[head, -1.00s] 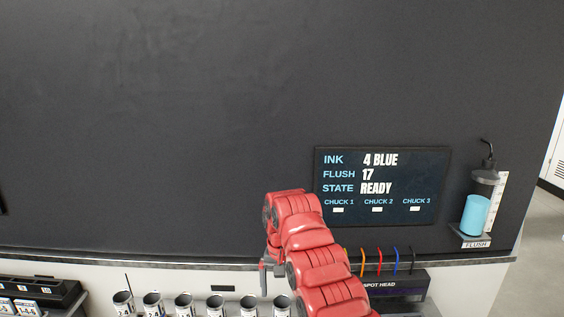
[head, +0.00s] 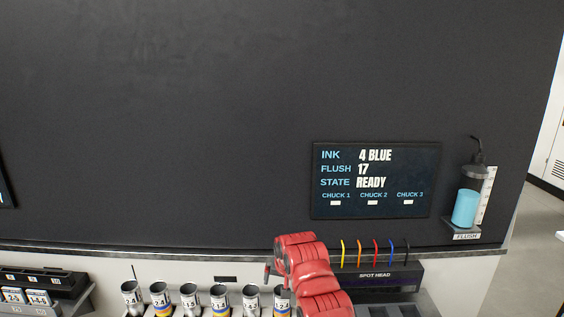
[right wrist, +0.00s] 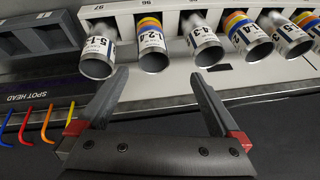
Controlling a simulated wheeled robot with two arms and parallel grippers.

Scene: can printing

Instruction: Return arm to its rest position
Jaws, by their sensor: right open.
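My right arm (head: 308,272), red and jointed, rises from the bottom edge of the head view, in front of the counter and left of the spot head. Its gripper is mostly hidden there. In the right wrist view the right gripper (right wrist: 160,88) has its two dark fingers wide apart, with nothing between them. Beyond its fingertips is a row of printed cans, the nearest being one with an orange and yellow band (right wrist: 151,45) and a white-labelled one (right wrist: 97,50). My left gripper is in neither view.
A row of cans (head: 221,299) stands along the bottom of the head view. The spot head (head: 375,275) with coloured hoses is at right. The display (head: 375,180) reads ink 4 blue, flush 17, state ready. A labelled rack (head: 40,283) is at lower left.

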